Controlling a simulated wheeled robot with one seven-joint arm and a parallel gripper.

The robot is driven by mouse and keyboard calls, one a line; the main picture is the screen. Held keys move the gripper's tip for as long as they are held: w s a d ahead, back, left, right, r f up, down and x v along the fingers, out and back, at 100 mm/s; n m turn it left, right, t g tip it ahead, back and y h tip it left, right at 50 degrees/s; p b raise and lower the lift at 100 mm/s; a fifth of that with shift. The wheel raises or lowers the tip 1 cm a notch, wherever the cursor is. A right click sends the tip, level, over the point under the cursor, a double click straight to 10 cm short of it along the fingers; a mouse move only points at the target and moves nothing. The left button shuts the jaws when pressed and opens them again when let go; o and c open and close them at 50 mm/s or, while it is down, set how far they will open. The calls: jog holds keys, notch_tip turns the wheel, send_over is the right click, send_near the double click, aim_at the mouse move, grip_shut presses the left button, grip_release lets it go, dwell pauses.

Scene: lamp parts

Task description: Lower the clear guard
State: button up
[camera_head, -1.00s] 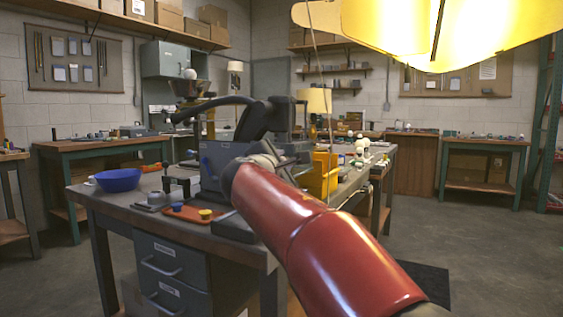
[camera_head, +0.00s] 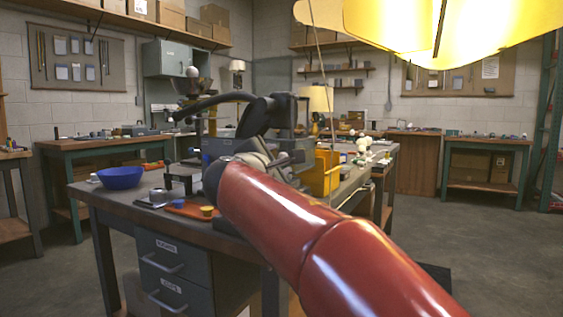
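I cannot make out a clear guard in the head view. A grey machine (camera_head: 217,149) stands on the near workbench (camera_head: 120,203), and the far end of my red arm covers most of it. A dark part with a long curved black bar (camera_head: 212,101) rises above it; I cannot tell whether this belongs to the machine. My red arm reaches from the lower right to the bench. My gripper is not identifiable; it seems hidden beyond the arm's far end.
A blue bowl (camera_head: 121,178), a small black stand (camera_head: 181,177) and an orange tray (camera_head: 187,209) lie on the bench's left part. A yellow holder (camera_head: 325,174) stands to the right. A large yellow lampshade (camera_head: 440,30) hangs close at upper right.

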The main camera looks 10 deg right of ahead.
aim_at(281, 154)
jog(key=shift+v, duration=1.2)
jog(key=shift+c, duration=0.3)
jog(key=shift+w, duration=0.15)
jog(key=shift+c, duration=1.1)
jog(key=w+d+m+g+h+p, duration=0.1)
jog(key=w+p, duration=0.1)
jog(key=w+d+m+g+h+p, duration=0.1)
jog(key=w+m+h+p, duration=0.1)
jog(key=w+d+m+g+h+p, duration=0.1)
jog(key=w+g+h, duration=0.1)
jog(key=w, duration=0.1)
jog(key=shift+d+f+p, duration=0.15)
jog(key=shift+d+p, duration=0.05)
jog(key=shift+p, duration=0.2)
jog(key=shift+c, duration=0.3)
